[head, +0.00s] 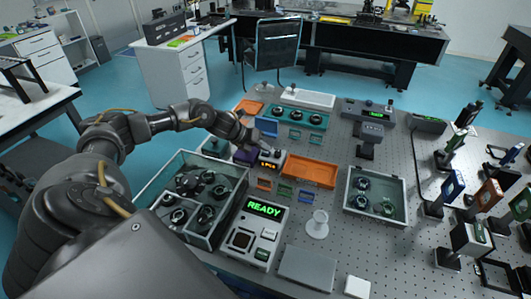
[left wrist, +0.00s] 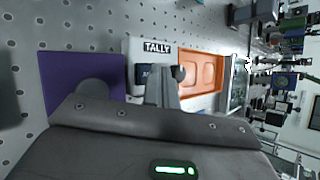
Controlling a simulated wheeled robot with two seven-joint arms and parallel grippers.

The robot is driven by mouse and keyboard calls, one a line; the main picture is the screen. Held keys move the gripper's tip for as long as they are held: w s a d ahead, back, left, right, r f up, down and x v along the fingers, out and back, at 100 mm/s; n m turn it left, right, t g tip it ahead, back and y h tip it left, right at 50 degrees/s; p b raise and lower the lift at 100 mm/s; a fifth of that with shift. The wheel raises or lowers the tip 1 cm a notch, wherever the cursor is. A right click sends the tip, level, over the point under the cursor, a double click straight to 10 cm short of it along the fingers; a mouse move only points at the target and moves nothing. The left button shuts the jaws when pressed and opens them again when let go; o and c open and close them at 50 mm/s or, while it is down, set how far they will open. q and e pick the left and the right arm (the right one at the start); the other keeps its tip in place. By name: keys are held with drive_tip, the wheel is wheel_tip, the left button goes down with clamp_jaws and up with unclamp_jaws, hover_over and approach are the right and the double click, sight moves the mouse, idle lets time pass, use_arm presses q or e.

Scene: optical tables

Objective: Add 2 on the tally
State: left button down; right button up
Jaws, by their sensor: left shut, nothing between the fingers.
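The tally (head: 268,164), a small light box with an orange lit display, stands left of the orange tray in the head view; I cannot read its digits surely. In the left wrist view the tally (left wrist: 136,47) shows its TALLY label and a dark button (left wrist: 145,74) with partly hidden lettering. My left gripper (head: 251,143) is shut and empty, its tips at the tally's back edge in the head view. In the left wrist view the left gripper (left wrist: 163,82) covers part of the tally's face beside the button; contact cannot be told. My right gripper is not in view.
The orange tray (head: 309,184) lies right of the tally, and a purple block (left wrist: 72,76) lies on its other side. A glass-walled bin (head: 150,197) with round parts and a READY device (head: 270,229) stand in front.

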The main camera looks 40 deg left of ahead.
sight(263, 153)
use_arm(q)
drive_tip(key=shift+f+b, duration=0.35)
drive_tip(key=shift+f, duration=0.1)
drive_tip(key=shift+r, duration=0.1)
idle(0.5)
drive_tip(key=shift+r+p, duration=0.55)
drive_tip(key=shift+r, duration=0.25)
drive_tip(key=shift+r+p, duration=1.7)
drive_tip(key=shift+r, duration=0.8)
